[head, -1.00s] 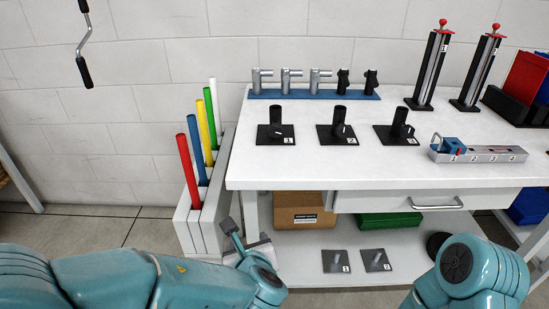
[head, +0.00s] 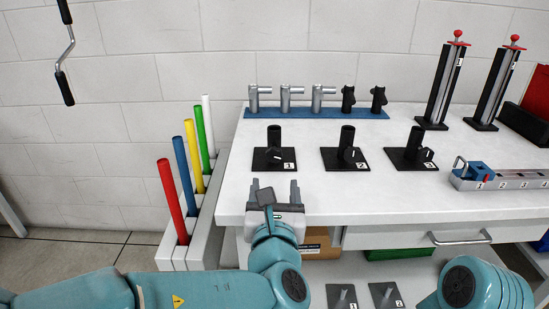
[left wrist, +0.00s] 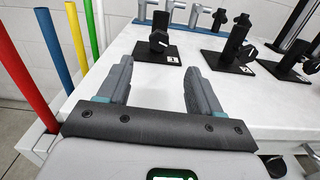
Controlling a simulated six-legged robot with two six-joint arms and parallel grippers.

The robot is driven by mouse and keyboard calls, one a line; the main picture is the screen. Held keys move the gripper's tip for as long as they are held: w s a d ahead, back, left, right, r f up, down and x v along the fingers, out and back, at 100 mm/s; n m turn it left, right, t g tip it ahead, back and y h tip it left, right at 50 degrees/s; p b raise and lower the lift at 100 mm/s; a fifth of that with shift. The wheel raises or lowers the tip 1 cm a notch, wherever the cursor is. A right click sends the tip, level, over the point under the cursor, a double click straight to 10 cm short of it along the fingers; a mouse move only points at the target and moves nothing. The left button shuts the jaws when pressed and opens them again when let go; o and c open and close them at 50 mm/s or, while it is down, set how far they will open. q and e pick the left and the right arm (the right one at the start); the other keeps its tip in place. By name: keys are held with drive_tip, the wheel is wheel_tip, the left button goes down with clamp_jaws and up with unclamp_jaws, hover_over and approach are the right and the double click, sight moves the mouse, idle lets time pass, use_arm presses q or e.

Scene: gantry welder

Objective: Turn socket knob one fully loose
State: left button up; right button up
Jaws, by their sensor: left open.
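Socket one is a black upright tube (head: 274,140) on a black square base plate (head: 261,164) labelled 1, at the left of the row on the white table. Its knob (head: 273,153) is small and dark, low on the tube, with its details hard to make out. In the left wrist view, socket one (left wrist: 158,40) stands upright beyond my fingertips. My left gripper (head: 280,188) is open and empty at the table's front edge, nearer me than socket one and apart from it. It also shows in the left wrist view (left wrist: 158,75). My right gripper is out of view.
Sockets two (head: 347,142) and three (head: 415,143) stand to the right. A blue rack (head: 320,113) with several fittings lies behind. Coloured tubes (head: 191,156) stand in a white holder left of the table (head: 232,190). A numbered block (head: 510,182) sits at the right.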

sight(274, 156)
use_arm(q)
drive_tip(key=w, duration=1.1)
drive_tip(key=shift+w, duration=0.35)
drive_tip(key=c, duration=1.1)
drive_tip(key=shift+o, duration=0.2)
drive_tip(key=n+b, duration=0.1)
drive_tip(key=b, duration=0.1)
drive_tip(key=n+b, duration=0.2)
drive_tip(key=b, duration=0.1)
drive_tip(key=shift+f+n+b, duration=0.3)
drive_tip(key=shift+a+n+b, duration=0.1)
drive_tip(key=shift+n+b, duration=0.9)
drive_tip(key=shift+b, duration=0.15)
drive_tip(key=shift+r+n+b, duration=0.2)
drive_tip(key=shift+n+b, duration=0.45)
drive_tip(key=shift+n, duration=0.05)
